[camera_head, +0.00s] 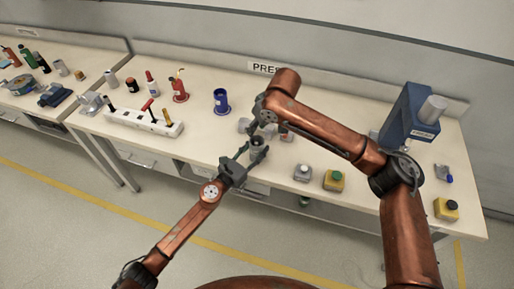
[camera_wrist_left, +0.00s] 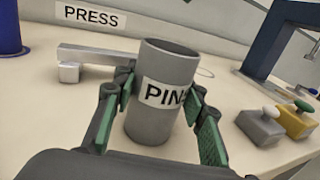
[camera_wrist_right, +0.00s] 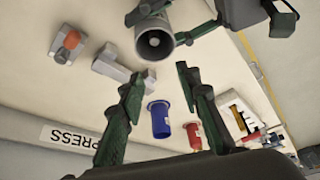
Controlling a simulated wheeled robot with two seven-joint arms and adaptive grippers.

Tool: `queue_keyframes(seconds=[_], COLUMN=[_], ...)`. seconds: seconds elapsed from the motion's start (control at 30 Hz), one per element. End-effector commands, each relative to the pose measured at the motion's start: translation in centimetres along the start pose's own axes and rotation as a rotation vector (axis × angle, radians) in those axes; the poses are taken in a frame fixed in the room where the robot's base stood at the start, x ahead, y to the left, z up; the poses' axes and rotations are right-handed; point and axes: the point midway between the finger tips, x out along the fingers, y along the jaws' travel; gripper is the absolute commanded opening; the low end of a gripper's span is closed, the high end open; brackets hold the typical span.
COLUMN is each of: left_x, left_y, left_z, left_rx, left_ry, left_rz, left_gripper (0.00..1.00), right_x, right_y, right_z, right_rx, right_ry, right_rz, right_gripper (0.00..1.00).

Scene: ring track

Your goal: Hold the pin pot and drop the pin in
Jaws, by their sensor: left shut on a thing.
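The pin pot (camera_wrist_left: 163,100) is a grey open cylinder with a white label reading "PIN", standing nearly upright in the left wrist view. My left gripper (camera_head: 257,151) is shut on it, with green-padded fingers on both sides. The pot's open mouth shows in the right wrist view (camera_wrist_right: 155,28), with a small pale round shape inside that I cannot identify. My right gripper (camera_wrist_right: 160,100) is open, its fingers apart with nothing seen between them. It is close above and behind the pot in the head view. I cannot pick out a separate pin with certainty.
A grey bar-like fitting (camera_wrist_right: 113,63) lies near the pot. A blue cup (camera_head: 221,101), a red holder (camera_head: 179,91) and a white rack (camera_head: 143,121) stand left. A blue press (camera_head: 405,117) stands right; grey (camera_head: 302,173) and yellow (camera_head: 334,181) button boxes sit near the front edge.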

Motion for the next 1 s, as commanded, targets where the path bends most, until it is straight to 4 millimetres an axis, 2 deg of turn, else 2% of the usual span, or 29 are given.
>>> queue_keyframes(seconds=[0.17,0.5,0.63,0.8,1.0], left_x=[0.0,0.0,0.0,0.0,0.0], left_y=[0.0,0.0,0.0,0.0,0.0], left_z=[0.0,0.0,0.0,0.0,0.0], left_rx=[0.000,0.000,0.000,0.000,0.000], left_ry=[0.000,0.000,0.000,0.000,0.000], left_rz=[0.000,0.000,0.000,0.000,0.000], left_gripper=[0.15,0.15,0.15,0.15,0.15], right_x=[-1.4,-8.3,-10.3,-11.7,-12.0], right_y=[0.1,0.1,0.1,0.0,0.0], right_z=[-0.1,-0.1,-0.1,0.0,0.0], right_rx=[0.001,0.000,0.000,0.000,0.000], right_ry=[0.003,0.003,0.002,0.000,0.000], right_rz=[0.001,0.001,0.001,0.000,0.000], right_gripper=[0.31,0.31,0.31,0.31,0.31])
